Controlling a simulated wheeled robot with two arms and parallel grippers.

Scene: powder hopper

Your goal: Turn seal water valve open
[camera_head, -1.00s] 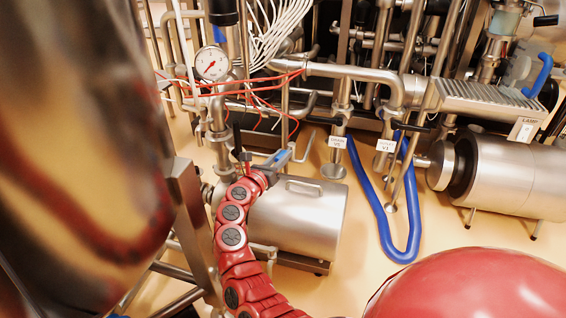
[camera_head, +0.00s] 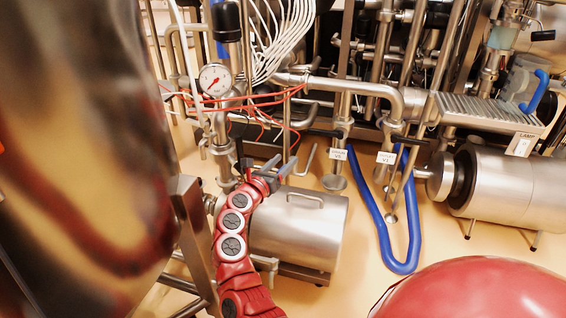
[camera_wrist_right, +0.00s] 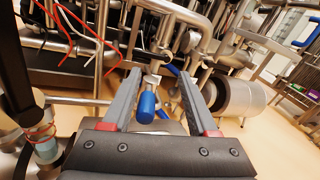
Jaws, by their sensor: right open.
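A blue-handled lever (camera_wrist_right: 146,105), which may be the seal water valve handle, shows in the right wrist view. It appears between the two grey fingers of my right gripper (camera_wrist_right: 160,77), nearer the left finger. The fingers are apart and not closed on it. In the head view my right gripper (camera_head: 275,172) is at the end of the red arm, beside the upright pipes and above a steel cylinder. The handle cannot be made out clearly there. My left gripper is out of view.
A pressure gauge (camera_head: 215,80) with thin red lines stands above the gripper. The steel cylinder (camera_head: 298,230) lies just below right. A blue hose (camera_head: 386,240) loops right of it. A large steel surface (camera_head: 85,150) fills the left.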

